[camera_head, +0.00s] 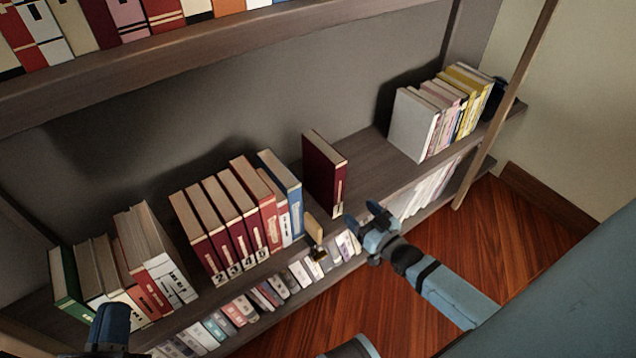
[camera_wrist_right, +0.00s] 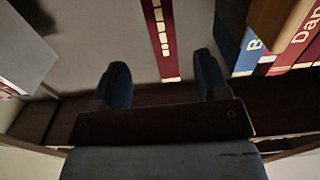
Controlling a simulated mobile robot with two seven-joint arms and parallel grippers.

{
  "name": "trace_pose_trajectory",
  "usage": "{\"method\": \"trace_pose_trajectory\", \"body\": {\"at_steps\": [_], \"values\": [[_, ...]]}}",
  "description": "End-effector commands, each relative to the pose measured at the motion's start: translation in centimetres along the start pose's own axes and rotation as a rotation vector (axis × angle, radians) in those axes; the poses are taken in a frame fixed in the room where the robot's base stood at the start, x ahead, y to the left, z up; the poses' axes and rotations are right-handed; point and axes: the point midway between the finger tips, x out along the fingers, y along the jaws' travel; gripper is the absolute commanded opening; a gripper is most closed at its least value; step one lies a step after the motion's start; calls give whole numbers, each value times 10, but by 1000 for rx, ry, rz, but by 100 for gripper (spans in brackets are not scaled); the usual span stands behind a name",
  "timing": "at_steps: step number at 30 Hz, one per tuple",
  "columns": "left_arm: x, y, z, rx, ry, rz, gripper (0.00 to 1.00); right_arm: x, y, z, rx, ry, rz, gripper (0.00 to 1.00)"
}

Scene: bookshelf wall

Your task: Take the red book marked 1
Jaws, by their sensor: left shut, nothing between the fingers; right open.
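The red book marked 1 (camera_head: 325,172) stands upright and alone on the middle shelf, its dark red spine facing out with a pale label at the bottom. My right gripper (camera_head: 366,218) is open and empty, in front of and slightly right of the book's lower spine, apart from it. In the right wrist view, a narrow red spine with pale marks (camera_wrist_right: 160,40), which looks like this book, shows beyond and between the two fingers (camera_wrist_right: 163,82). My left gripper (camera_head: 108,326) is at the lower left, shut and empty, partly cut off by the frame.
Red books marked 2 to 5 (camera_head: 222,225) and a blue book (camera_head: 281,190) stand left of it, with a small wooden object (camera_head: 315,229) nearby. White and yellow books (camera_head: 412,122) stand at the right. Shelf space (camera_head: 372,168) right of the book is clear.

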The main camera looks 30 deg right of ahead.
Motion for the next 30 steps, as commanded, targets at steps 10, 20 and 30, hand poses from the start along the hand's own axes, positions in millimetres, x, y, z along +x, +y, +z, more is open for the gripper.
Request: {"method": "trace_pose_trajectory", "body": {"at_steps": [10, 20, 30], "values": [[0, 2, 11, -14, -10, 23, 0, 65, -1, 0, 1, 1, -1, 68], [-1, -2, 32, -14, -76, 26, 0, 96, -2, -1, 1, 3, -1, 68], [-2, -4, 49, -17, -145, 32, 0, 126, -2, -5, 1, -2, -1, 68]]}}
